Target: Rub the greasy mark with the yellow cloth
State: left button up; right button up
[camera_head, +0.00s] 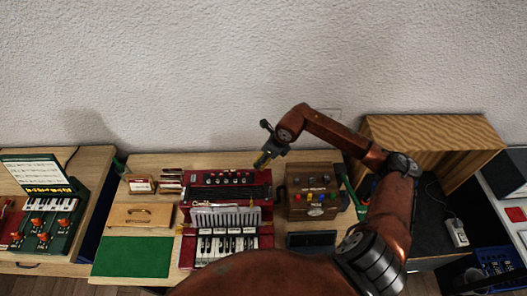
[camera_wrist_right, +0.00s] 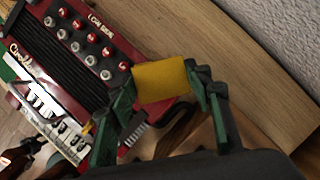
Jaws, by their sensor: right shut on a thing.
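The yellow cloth (camera_wrist_right: 161,81) is held between the two green fingers of my right gripper (camera_wrist_right: 160,76) in the right wrist view. In the head view my right gripper (camera_head: 267,149) hangs above the back right part of the red accordion (camera_head: 228,178), with a small bit of the yellow cloth (camera_head: 261,161) at its tip. The cloth looks raised above the surfaces behind it; the exact gap cannot be told. I cannot make out a greasy mark in either view. My left gripper is not in view.
A brown box with coloured buttons (camera_head: 313,190) stands right of the accordion. A green mat (camera_head: 133,257) and a wooden board with a handle (camera_head: 142,215) lie left. A large wooden box (camera_head: 432,142) stands at the back right. The wall is behind.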

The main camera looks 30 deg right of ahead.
jog(key=shift+r+p, duration=0.65)
jog(key=shift+r, duration=1.15)
